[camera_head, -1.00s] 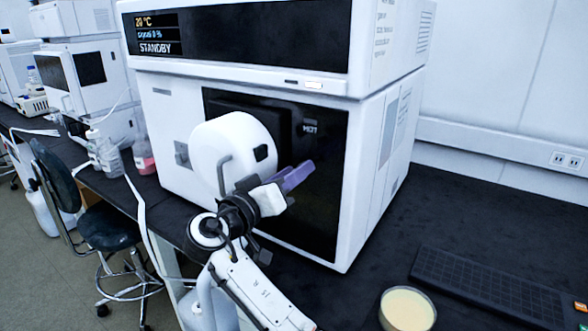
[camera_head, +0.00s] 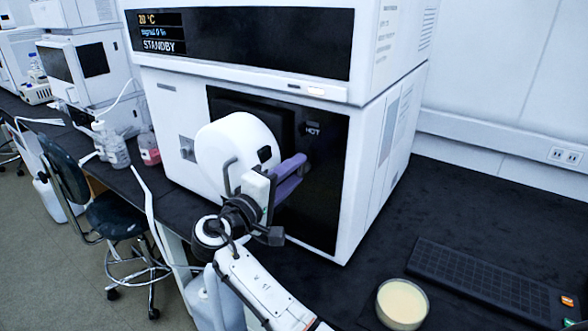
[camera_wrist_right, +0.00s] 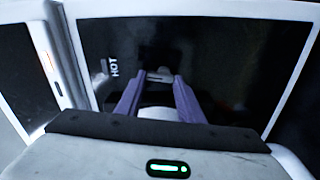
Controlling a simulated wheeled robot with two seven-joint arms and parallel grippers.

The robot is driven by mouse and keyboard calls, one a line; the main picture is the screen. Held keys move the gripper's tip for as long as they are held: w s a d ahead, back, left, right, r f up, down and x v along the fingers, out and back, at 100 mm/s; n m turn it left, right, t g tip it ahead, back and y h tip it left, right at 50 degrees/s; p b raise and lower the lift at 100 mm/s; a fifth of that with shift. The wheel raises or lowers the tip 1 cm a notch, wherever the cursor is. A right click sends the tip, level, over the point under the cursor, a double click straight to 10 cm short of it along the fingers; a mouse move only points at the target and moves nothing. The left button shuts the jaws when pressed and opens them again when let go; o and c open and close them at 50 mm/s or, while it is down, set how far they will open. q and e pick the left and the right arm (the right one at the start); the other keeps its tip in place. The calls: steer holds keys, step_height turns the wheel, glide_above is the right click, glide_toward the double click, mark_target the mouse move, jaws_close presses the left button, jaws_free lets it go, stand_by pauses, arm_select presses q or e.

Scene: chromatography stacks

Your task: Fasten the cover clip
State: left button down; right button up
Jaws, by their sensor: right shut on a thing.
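The white round cover (camera_head: 232,142) stands in front of the dark front panel (camera_head: 322,190) of the instrument. My right gripper (camera_head: 298,162) is in front of the panel, just right of the cover, with its purple fingers pointing at the panel. In the right wrist view, a small grey piece, which looks like the cover clip (camera_wrist_right: 159,74), sits between the tips of my right gripper (camera_wrist_right: 159,80). The fingers are shut on it. In the head view the clip is hidden behind the fingers. Whether it is latched cannot be told. My left gripper is not in view.
The tall white instrument (camera_head: 375,160) reads STANDBY, and its panel is marked HOT. A bowl of pale contents (camera_head: 402,303) and a dark keyboard (camera_head: 490,283) lie on the black bench (camera_head: 450,215) at right. A stool (camera_head: 117,218) stands at left.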

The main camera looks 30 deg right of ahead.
steer(key=shift+n, duration=0.8)
steer(key=shift+f, duration=0.1)
steer(key=o, duration=1.1)
steer(key=shift+c, duration=0.2)
steer(key=shift+a, duration=0.1)
steer(key=b+v, duration=0.2)
steer(key=v, duration=0.8)
steer(key=shift+a, duration=0.1)
